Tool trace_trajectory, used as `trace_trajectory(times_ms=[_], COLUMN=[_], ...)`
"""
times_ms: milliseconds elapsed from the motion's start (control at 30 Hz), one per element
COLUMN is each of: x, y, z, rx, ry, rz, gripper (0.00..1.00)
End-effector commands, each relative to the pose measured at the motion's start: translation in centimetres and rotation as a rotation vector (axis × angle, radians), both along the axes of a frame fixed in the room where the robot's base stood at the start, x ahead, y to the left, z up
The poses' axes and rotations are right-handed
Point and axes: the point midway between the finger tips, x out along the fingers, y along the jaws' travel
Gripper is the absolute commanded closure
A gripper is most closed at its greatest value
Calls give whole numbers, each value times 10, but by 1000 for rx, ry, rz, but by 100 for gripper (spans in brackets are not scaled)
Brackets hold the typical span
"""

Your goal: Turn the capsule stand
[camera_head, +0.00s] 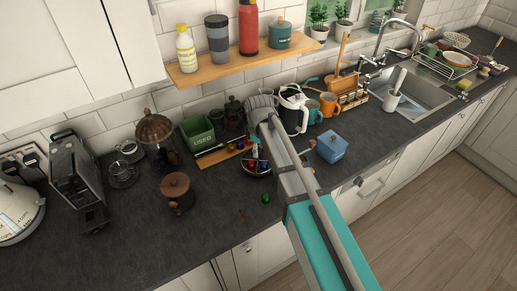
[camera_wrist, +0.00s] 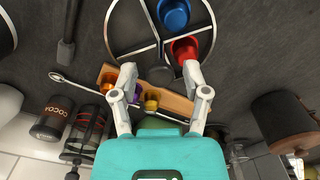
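The capsule stand (camera_wrist: 113,45) is a round wire frame with spokes that divide it into compartments. In the wrist view it fills the top, cut off by the edge, with a blue capsule (camera_wrist: 173,13) and a red capsule (camera_wrist: 184,48) in separate compartments. In the head view the stand (camera_head: 257,175) is partly hidden behind my arm. My gripper (camera_wrist: 160,72) is open, its two fingertips apart near the stand's lower rim, below the red capsule. I cannot tell whether they touch it. Orange (camera_wrist: 107,78) and yellow (camera_wrist: 151,101) capsules show below the fingertips.
A wooden strip (camera_wrist: 175,103) lies beside the stand. A loose green capsule (camera_head: 265,198) lies on the worktop in front. The front worktop is mostly clear.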

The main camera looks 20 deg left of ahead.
Motion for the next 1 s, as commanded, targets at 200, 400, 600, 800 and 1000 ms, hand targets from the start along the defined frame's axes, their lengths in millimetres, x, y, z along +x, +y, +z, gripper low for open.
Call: trace_trajectory(times_ms=[200,400,600,800,1000], x=[0,0,0,0,0], y=[0,0,0,0,0], z=[0,0,0,0,0], rx=[0,0,0,0,0], ry=[0,0,0,0,0], rz=[0,0,-9,-43,-108], gripper=[90,100,100,100,100])
